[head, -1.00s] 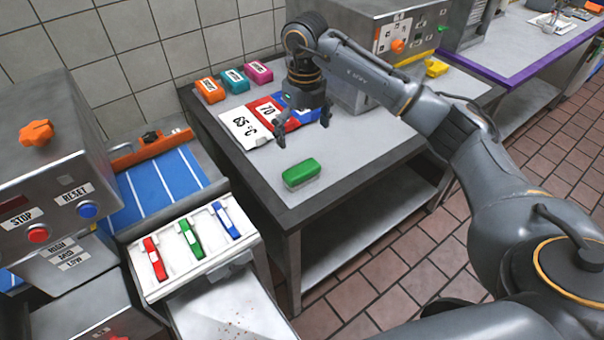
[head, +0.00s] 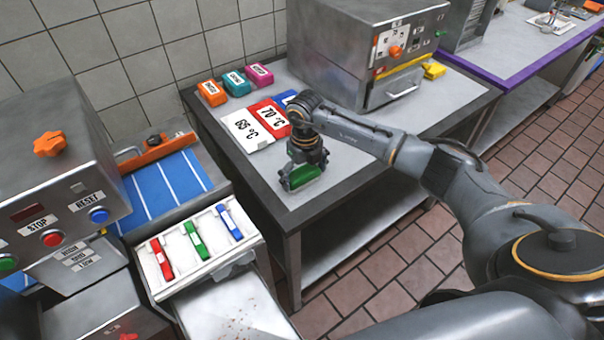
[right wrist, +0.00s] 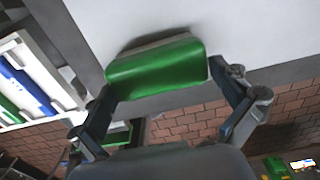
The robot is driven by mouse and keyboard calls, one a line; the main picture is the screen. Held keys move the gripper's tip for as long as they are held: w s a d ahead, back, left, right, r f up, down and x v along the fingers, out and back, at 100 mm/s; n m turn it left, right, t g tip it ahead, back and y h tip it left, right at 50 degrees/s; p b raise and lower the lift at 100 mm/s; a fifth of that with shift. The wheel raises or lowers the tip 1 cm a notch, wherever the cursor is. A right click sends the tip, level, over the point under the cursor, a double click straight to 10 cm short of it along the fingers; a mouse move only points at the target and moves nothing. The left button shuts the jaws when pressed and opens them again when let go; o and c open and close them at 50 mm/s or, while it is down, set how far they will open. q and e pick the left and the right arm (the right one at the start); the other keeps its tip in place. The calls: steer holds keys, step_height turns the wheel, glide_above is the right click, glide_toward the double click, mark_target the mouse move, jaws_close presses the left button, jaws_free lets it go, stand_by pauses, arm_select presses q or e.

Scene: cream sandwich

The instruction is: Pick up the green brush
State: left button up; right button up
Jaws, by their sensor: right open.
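The green brush (head: 301,177) lies on the grey table (head: 340,190) near its front edge, in the head view. My right gripper (head: 302,182) is directly over it and partly covers it. In the right wrist view the green brush (right wrist: 157,68) lies between the tips of the right gripper (right wrist: 170,92), one finger at each end. The fingers are spread wide. I cannot tell whether they touch the brush. My left gripper is not in view.
Red and white temperature cards (head: 247,130) lie behind the brush. Orange, teal and pink blocks (head: 212,93) stand along the wall side. A steel oven (head: 340,50) stands at the back. A white tray (head: 180,278) with red, green and blue clips is at left front.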

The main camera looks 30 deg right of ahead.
steer(key=shift+f, duration=0.15)
steer(key=shift+c, duration=0.2)
steer(key=c, duration=0.8)
steer(key=shift+o, duration=0.2)
steer(key=shift+w+r, duration=0.1)
steer(key=shift+r, duration=0.6)
steer(key=s+d+r+b, duration=0.2)
steer(key=s+r+b, duration=0.3)
steer(key=s+r, duration=0.6)
steer(key=shift+s+d+r, duration=0.35)
steer(key=shift+s+r, duration=0.05)
steer(key=shift+s, duration=1.05)
